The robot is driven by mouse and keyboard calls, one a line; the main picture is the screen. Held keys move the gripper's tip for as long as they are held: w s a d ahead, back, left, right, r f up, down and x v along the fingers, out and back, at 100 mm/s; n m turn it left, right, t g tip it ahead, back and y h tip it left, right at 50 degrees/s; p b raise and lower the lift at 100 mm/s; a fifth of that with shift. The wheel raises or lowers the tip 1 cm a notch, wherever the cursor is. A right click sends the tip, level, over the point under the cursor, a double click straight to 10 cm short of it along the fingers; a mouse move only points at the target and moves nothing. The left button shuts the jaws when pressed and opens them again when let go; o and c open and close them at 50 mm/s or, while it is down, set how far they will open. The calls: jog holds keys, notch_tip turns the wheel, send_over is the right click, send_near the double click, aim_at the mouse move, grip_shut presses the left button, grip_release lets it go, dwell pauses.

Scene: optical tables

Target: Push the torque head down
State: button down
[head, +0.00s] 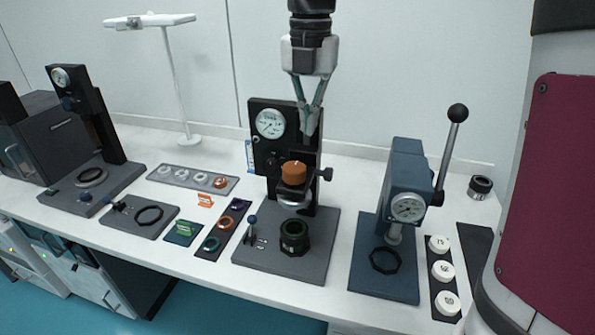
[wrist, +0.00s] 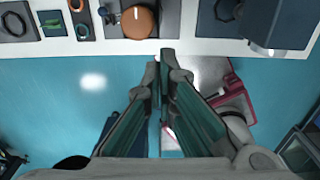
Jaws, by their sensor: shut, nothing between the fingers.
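The torque head with its round orange cap (head: 293,170) sits on the middle station, in front of its dark upright with a dial gauge (head: 270,124). Below it, a dark cup with a green ring (head: 294,236) stands on the grey base, with a gap between. My gripper (head: 308,132) points down, shut and empty, higher than the orange cap and apart from it. In the wrist view, the orange cap (wrist: 137,22) shows at the top edge, left of and beyond my fingertips (wrist: 161,56), which appear over the floor in front of the table.
A blue lever press (head: 408,190) with a raised handle stands to the right, beside white numbered caps (head: 443,271). Coloured rings on a dark strip (head: 211,243) and a grey ring tray (head: 192,178) lie left. Another gauge stand (head: 88,120) is farther left.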

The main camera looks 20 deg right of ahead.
aim_at(307, 174)
jog(key=shift+f, duration=0.1)
notch_tip(307, 174, down, 14)
jog(key=p, duration=0.1)
jog(key=shift+p, duration=0.35)
notch_tip(307, 174, down, 10)
jog(key=b, duration=0.3)
jog(key=shift+f, duration=0.25)
jog(key=shift+s, duration=0.1)
notch_tip(307, 174, up, 12)
dwell(0.6)
